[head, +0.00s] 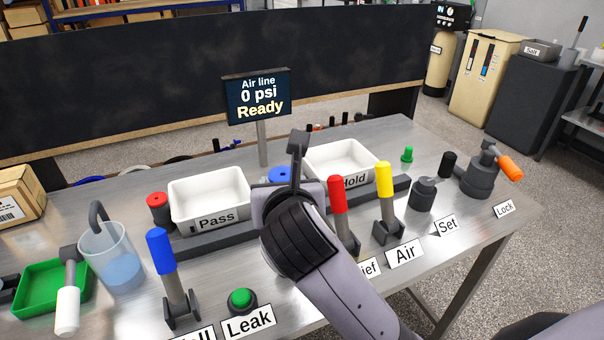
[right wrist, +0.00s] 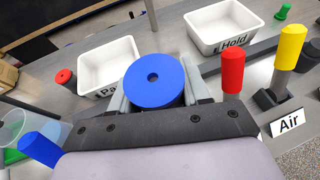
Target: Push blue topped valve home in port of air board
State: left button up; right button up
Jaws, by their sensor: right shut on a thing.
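The blue topped valve (right wrist: 154,82) is a blue disc with a small centre hole, held between the two fingers of my right gripper (right wrist: 158,92) in the right wrist view. In the head view the blue top (head: 281,174) shows just behind my right gripper (head: 283,184), partly covered by it. The valve's lower body is hidden. A long dark bar (head: 222,238), perhaps the air board, runs across the table below the trays. My gripper and arm cover its middle, so I cannot tell whether the valve sits in a port. My left gripper is not in view.
White trays marked Pass (head: 210,198) and Hold (head: 340,158) flank the gripper. Red (head: 338,195), yellow (head: 384,180) and blue (head: 161,250) levers stand nearby. A red topped piece (head: 158,208), green button (head: 242,299) and beaker (head: 115,262) are left. The display (head: 257,96) reads 0 psi, Ready.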

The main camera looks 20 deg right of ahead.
jog(key=shift+s+a, duration=0.15)
jog(key=shift+s, duration=0.1)
dwell(0.3)
jog(key=shift+f+b, duration=0.8)
jog(key=shift+f, duration=2)
jog(key=shift+f, duration=0.25)
jog(key=shift+f, duration=1.95)
jog(key=shift+f, duration=0.1)
